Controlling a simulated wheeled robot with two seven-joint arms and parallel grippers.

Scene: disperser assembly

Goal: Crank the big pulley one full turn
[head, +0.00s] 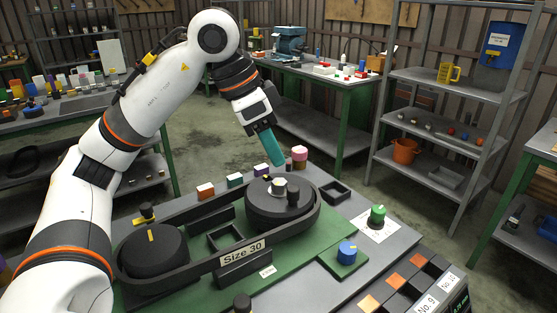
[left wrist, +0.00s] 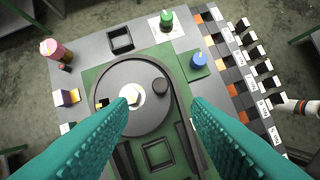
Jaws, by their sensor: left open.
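The big pulley (head: 258,213) is a black disc lying flat on the green board, with a light metal hub and a black upright crank knob (head: 293,194) near its rim. In the left wrist view the disc (left wrist: 122,73) lies below and between my fingers, with the knob (left wrist: 160,86) right of the hub. My left gripper (head: 276,158) is open, teal-fingered and empty, above and behind the pulley, apart from it. A small pulley (head: 150,262) with a yellow mark sits at the left. A black belt (head: 198,272) labelled Size 30 runs around both. My right gripper is not seen.
A blue knob (head: 347,252) and a green knob (head: 378,214) stand right of the pulley. Small coloured blocks and a pink cylinder (head: 299,153) line the back edge. A black square tray (head: 335,191) lies behind right. The space above the pulley looks clear.

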